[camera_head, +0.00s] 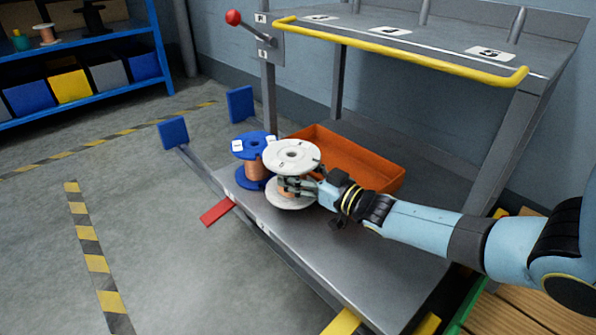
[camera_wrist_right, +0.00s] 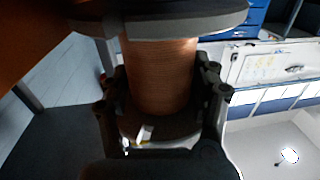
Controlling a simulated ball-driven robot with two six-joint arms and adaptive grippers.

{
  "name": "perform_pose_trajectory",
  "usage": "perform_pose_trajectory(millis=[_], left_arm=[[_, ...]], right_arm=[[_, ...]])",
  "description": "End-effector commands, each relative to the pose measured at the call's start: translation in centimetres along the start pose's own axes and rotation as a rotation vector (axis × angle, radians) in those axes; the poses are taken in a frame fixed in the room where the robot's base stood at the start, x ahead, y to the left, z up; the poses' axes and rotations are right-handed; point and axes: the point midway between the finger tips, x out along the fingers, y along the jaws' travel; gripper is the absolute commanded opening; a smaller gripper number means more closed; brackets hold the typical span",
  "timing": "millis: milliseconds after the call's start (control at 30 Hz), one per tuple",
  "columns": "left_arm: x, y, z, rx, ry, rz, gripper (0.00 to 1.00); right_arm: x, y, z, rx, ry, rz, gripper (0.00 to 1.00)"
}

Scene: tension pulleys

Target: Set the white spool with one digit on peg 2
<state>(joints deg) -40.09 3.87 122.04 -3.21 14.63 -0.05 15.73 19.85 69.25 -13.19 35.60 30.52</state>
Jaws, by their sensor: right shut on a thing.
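The white spool (camera_head: 291,152) with copper winding is upright over the lower deck (camera_head: 398,245), left of the orange tray. Small dark marks show on its top flange, but I cannot read them. My right gripper (camera_head: 297,186) comes from the right and is shut on the spool between its flanges. The right wrist view shows its fingers either side of the copper winding (camera_wrist_right: 160,75). I cannot tell whether the spool touches the deck. Pegs (camera_head: 518,26) stand on the upper deck behind white number cards (camera_head: 490,53), too small to read surely. My left gripper is not in view.
A blue spool (camera_head: 252,142) stands close left of the white one. An orange tray (camera_head: 378,181) lies behind. A yellow rail (camera_head: 400,48) edges the upper deck, with a red-knobbed lever (camera_head: 233,17) at its left. Blue shelving (camera_head: 110,85) stands far left.

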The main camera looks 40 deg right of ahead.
Motion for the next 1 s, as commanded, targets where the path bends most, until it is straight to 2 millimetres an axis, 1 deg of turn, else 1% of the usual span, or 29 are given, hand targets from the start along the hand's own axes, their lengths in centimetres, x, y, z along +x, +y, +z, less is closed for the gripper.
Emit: perform_pose_trajectory(millis=[133, 167, 333, 567, 700, 833, 1000], left_arm=[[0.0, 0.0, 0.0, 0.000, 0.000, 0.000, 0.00], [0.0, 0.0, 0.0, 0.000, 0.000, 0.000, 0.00], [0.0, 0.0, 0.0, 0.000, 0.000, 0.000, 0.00], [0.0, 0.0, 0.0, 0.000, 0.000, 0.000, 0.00], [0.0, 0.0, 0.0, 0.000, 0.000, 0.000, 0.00], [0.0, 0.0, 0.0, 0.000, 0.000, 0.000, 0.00], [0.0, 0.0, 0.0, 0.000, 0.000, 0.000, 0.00]], right_arm=[[0.1, 0.0, -0.2, 0.000, 0.005, -0.001, 0.05], [0.1, 0.0, -0.2, 0.000, 0.005, -0.001, 0.66], [0.1, 0.0, -0.2, 0.000, 0.005, -0.001, 0.88], [0.0, 0.0, -0.1, 0.000, 0.001, -0.001, 0.89], [0.0, 0.0, -0.6, 0.000, 0.003, -0.002, 0.89], [0.0, -0.1, -2.2, -0.002, 0.004, -0.003, 0.89], [0.0, -0.1, -5.6, -0.002, 0.005, -0.005, 0.89]])
